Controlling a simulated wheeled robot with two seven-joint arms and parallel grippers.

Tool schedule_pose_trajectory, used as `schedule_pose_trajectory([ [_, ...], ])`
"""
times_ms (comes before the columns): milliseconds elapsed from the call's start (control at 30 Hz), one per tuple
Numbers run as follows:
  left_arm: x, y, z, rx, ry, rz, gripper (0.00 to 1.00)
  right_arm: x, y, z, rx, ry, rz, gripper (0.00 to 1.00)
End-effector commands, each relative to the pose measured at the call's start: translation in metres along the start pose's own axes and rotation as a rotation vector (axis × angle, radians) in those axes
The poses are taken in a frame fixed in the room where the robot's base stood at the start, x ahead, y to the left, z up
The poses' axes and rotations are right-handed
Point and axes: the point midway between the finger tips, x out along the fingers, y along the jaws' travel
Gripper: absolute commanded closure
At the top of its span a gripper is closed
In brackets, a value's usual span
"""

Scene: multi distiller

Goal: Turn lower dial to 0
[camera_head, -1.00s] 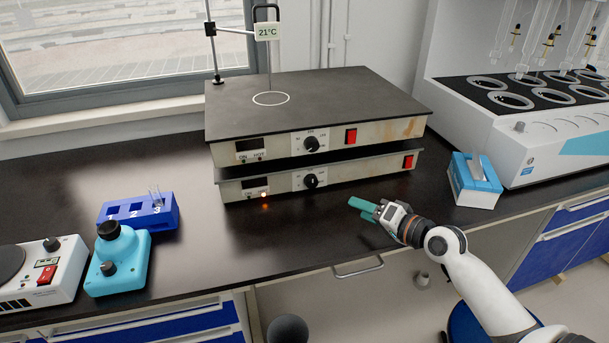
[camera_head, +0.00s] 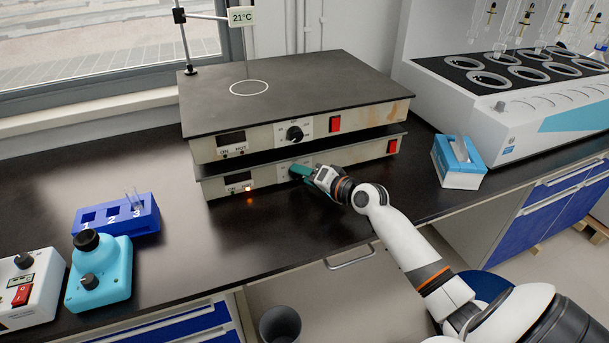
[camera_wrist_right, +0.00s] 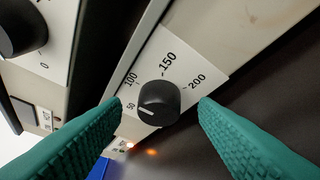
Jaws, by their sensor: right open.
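The lower dial is a black knob (camera_wrist_right: 159,103) on a white scale plate with 50, 100, 150 and 200 marks, seen in the right wrist view. Its pale pointer line lies on the side toward the 50 end of the scale. My right gripper (camera_wrist_right: 154,122) is open, with one green finger on each side of the dial and gaps visible. In the head view the right gripper (camera_head: 299,172) is at the front of the lower hot plate (camera_head: 217,190) and hides most of the dial. My left gripper is not in view.
The upper hot plate (camera_head: 290,100) with its own dial (camera_head: 294,134) sits just above. A lit orange lamp (camera_head: 249,188) shows on the lower plate. A blue tissue box (camera_head: 459,163) stands right, a blue tube rack (camera_head: 118,215) left. The bench in front is clear.

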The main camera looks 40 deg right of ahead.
Motion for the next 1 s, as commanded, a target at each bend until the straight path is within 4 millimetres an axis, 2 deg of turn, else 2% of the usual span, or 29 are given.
schedule_pose_trajectory([
  [100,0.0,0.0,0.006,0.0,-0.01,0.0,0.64,0.006,0.0,0.0,0.0,0.0,0.0,0.46],
  [367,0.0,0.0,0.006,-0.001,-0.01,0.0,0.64,0.008,0.0,0.0,-0.001,0.0,0.0,0.46],
  [667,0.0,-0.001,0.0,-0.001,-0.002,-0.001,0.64,0.007,0.0,0.0,-0.001,0.0,0.0,0.9],
  [867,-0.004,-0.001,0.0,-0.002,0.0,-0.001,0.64,0.007,0.002,0.001,-0.013,0.001,-0.006,0.9],
  [1000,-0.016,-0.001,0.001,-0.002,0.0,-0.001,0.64,0.006,0.005,0.002,-0.051,0.005,-0.026,0.9],
])
